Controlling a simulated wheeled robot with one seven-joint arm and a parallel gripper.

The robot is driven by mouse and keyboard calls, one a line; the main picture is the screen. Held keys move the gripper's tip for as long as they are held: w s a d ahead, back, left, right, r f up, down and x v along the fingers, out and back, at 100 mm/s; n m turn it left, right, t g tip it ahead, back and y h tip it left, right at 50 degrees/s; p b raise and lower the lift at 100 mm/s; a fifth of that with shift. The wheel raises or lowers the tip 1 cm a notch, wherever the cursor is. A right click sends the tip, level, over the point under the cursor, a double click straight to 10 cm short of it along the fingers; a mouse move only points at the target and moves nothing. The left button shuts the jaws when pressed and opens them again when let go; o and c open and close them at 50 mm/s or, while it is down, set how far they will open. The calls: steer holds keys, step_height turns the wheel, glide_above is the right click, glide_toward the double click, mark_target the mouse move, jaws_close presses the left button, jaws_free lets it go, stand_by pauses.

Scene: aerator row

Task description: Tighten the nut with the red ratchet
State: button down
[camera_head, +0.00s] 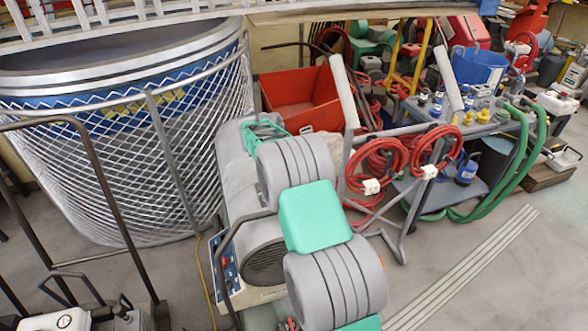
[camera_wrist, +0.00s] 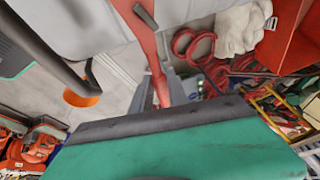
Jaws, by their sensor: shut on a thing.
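The red ratchet (camera_wrist: 152,55) shows in the wrist view, its head with a dark lever at the top edge and its handle running down. The handle's lower end disappears behind the dark edge of my teal gripper (camera_wrist: 163,108), which appears shut on it. The ratchet head lies in front of a pale grey body; whether they touch I cannot tell. In the head view my grey and teal arm reaches down over a grey machine (camera_head: 262,262) and hides much of it. I cannot make out the nut in either view.
A dark curved bar (camera_wrist: 45,45) is close at left in the wrist view. White gloves (camera_wrist: 242,27) and a red bin (camera_head: 298,98) lie beyond. A hose cart (camera_head: 378,185) stands right of my arm, a large mesh-caged tank (camera_head: 120,170) left. Floor is free at lower right.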

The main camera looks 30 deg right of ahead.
steer(key=shift+w+a+f, duration=0.15)
steer(key=shift+a+f, duration=0.05)
steer(key=shift+f, duration=0.8)
steer(key=shift+f+b, duration=0.15)
steer(key=shift+b, duration=0.7)
steer(key=shift+f, duration=0.1)
steer(key=shift+f+b, duration=0.35)
steer(key=shift+b, duration=0.05)
steer(key=shift+f, duration=0.2)
stand_by(0.4)
steer(key=shift+w+d+r+n, duration=0.1)
steer(key=shift+w+r+n, duration=0.25)
steer(key=shift+r+n, duration=0.25)
